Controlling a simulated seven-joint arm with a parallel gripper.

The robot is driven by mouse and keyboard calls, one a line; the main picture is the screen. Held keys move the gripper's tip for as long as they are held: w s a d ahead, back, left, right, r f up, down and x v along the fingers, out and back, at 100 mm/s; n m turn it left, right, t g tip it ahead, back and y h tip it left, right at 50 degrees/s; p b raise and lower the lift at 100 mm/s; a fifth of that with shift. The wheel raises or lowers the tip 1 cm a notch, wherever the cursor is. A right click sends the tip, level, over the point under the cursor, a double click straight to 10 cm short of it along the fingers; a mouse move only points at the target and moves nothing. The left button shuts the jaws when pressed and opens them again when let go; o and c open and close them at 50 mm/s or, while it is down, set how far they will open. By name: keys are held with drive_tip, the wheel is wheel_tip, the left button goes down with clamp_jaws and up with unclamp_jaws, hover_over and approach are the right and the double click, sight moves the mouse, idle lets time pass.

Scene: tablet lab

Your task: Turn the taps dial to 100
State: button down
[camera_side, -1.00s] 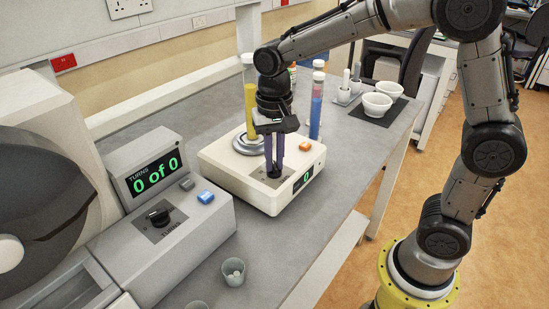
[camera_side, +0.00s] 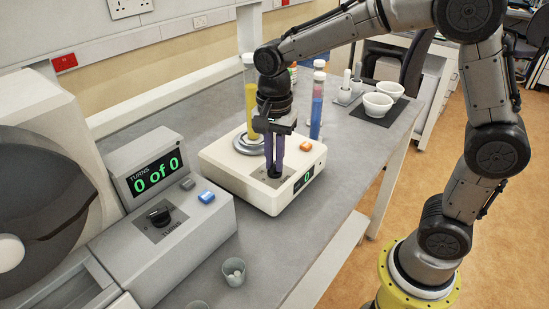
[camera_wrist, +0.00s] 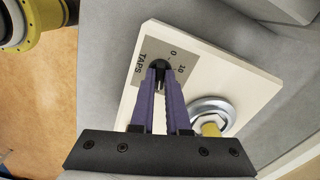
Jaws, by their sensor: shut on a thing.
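The taps dial is a small black knob (camera_wrist: 159,66) on a grey label plate marked TAPS (camera_wrist: 141,69) on top of a cream box. My gripper (camera_side: 273,175) points down at it, and its purple fingers are shut on the knob from both sides. In the wrist view the fingers (camera_wrist: 160,85) meet at the knob and hide part of it. The cream box's front display (camera_side: 304,179) reads a green 0. An orange button (camera_side: 306,146) sits on the box top. A tall cylinder with yellow contents (camera_side: 251,98) stands on the box's round metal platform (camera_side: 247,145).
A small cup (camera_side: 233,271) is in front. A blue-and-red cylinder (camera_side: 317,105) and white bowls (camera_side: 377,104) stand behind.

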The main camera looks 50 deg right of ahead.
sight(274, 165)
drive_tip(key=shift+r, duration=0.1)
idle(0.3)
drive_tip(key=c, duration=0.9)
unclamp_jaws()
wheel_tip(274, 165, up, 14)
